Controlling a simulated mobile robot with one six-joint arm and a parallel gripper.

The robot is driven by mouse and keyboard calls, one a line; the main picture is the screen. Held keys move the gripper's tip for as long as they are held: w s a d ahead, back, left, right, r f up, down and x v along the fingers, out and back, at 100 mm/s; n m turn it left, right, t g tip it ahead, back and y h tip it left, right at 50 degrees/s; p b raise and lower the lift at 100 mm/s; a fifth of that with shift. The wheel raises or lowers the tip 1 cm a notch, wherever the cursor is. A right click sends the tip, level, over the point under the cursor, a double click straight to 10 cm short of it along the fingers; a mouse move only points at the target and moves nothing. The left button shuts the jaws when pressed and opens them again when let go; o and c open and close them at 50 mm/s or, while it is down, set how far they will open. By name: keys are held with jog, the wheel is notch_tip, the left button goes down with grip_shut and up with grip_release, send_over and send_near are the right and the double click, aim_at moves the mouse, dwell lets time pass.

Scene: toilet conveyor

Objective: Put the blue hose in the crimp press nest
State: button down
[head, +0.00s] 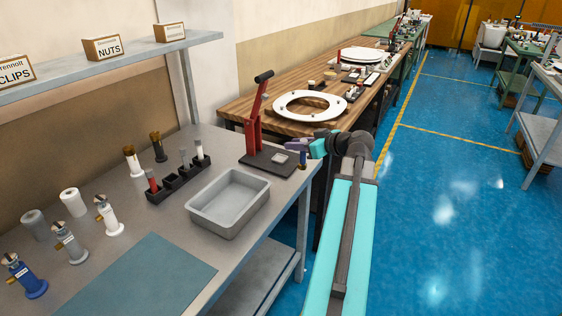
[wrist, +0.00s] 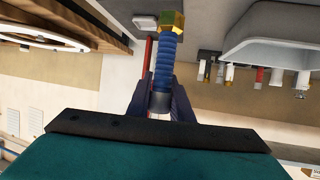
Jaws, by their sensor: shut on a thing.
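The blue hose (head: 303,160) is in my gripper (head: 300,146) at the right end of the grey bench, in the head view. In the wrist view the ribbed blue hose (wrist: 165,65) with a brass hex end (wrist: 172,21) stands between the fingers of my gripper (wrist: 160,104), which are shut on its lower part. The crimp press (head: 254,128) has a red frame, a raised lever with a black handle and a dark base. Its pale nest block (head: 279,157) sits on the base, just left of the hose. The hose appears apart from the nest.
A grey tray (head: 229,204) and a dark rack (head: 178,182) with several upright pieces stand left of the press. Several valves, including a blue one (head: 28,280), stand at the far left. A wooden table (head: 240,107) with a white toilet seat (head: 310,107) is behind.

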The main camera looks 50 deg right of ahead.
jog(key=shift+s+d, duration=0.2)
jog(key=shift+s, duration=0.1)
jog(key=shift+w, duration=0.1)
jog(key=w+d+p, duration=0.2)
jog(key=w, duration=0.5)
jog(key=w+d+f+p, duration=0.1)
jog(key=w, duration=0.7)
jog(key=shift+w+d+f+p, duration=0.2)
jog(key=shift+d+f+p, duration=0.05)
jog(key=shift+d+p, duration=0.15)
jog(key=shift+f+p, duration=0.55)
jog(key=shift+f, duration=1.2)
jog(key=shift+f, duration=0.15)
jog(key=c, duration=1.6)
grip_release()
